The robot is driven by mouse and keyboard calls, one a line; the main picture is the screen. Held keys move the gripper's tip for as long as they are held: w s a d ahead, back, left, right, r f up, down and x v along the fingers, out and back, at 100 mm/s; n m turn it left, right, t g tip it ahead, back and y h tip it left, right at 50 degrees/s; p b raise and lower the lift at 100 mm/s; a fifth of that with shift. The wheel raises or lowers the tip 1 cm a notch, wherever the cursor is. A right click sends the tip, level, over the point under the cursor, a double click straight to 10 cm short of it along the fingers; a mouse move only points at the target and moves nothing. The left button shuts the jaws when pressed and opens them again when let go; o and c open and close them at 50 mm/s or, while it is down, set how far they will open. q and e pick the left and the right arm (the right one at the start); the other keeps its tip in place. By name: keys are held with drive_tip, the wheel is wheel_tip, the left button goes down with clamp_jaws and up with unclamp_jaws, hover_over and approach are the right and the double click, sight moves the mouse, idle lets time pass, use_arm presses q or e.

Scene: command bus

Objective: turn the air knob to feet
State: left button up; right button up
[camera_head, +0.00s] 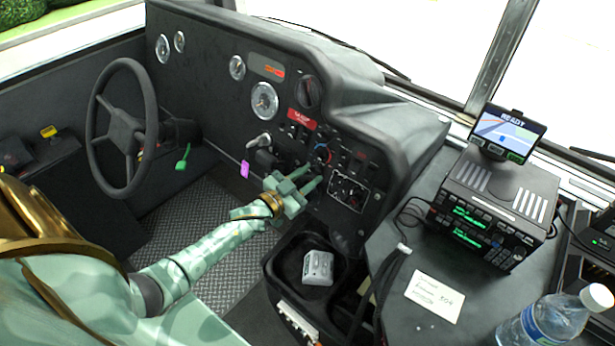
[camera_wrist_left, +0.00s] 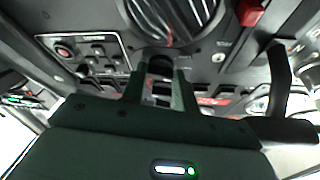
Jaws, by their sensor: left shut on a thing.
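My left gripper (camera_head: 312,176) reaches the lower dashboard, its two pale green fingers pointing at the panel below a knob with a red and blue ring (camera_head: 321,154). In the left wrist view the fingers (camera_wrist_left: 160,88) are shut on a small dark knob (camera_wrist_left: 160,68), which sits between their tips. The head view hides this knob behind the fingers. Its pointer and labels are too small and dark to read, so I cannot tell its setting. My right gripper is not in view.
A white-outlined switch panel (camera_head: 350,192) lies just right of the fingers. The steering wheel (camera_head: 122,127) is at left. Below the gripper, a grey device (camera_head: 318,268) sits in a black bin. A radio unit (camera_head: 497,207) and water bottle (camera_head: 545,322) stand at right.

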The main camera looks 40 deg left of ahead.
use_arm(q)
drive_tip(key=o, duration=1)
drive_tip(key=shift+s, duration=0.15)
drive_tip(key=s+a+p, duration=0.1)
drive_tip(key=s, duration=0.4)
drive_tip(key=s+a+p, duration=0.1)
drive_tip(key=s, duration=0.4)
drive_tip(key=s+a+p, duration=0.1)
drive_tip(key=s, duration=0.5)
drive_tip(key=shift+f, duration=0.35)
